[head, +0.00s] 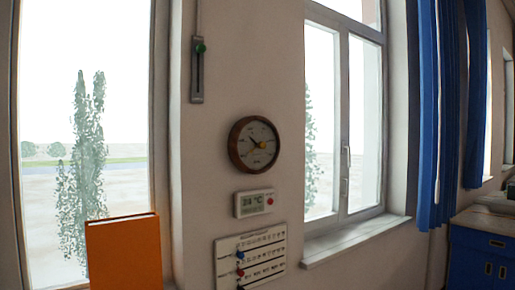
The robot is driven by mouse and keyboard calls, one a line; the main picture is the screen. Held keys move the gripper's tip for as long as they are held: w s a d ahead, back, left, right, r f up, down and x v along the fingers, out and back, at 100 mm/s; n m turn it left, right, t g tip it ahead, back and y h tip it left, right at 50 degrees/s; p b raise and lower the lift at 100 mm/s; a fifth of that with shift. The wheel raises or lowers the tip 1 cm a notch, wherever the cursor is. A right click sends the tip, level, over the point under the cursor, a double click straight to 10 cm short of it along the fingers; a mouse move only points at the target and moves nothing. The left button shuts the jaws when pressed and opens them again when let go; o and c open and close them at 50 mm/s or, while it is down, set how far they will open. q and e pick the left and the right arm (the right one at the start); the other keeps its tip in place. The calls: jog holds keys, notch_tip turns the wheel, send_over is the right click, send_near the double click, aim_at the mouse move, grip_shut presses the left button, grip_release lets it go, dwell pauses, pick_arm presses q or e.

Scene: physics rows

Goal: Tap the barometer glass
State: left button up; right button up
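Neither of my grippers shows in this view.
Below the barometer hang a digital thermometer (255,203) and a white chart board (250,258) with coloured pegs. A slider switch (198,70) is above left. An orange book (123,254) stands at lower left. A window sill (350,240), blue curtain (432,120) and blue cabinet (480,258) are right.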

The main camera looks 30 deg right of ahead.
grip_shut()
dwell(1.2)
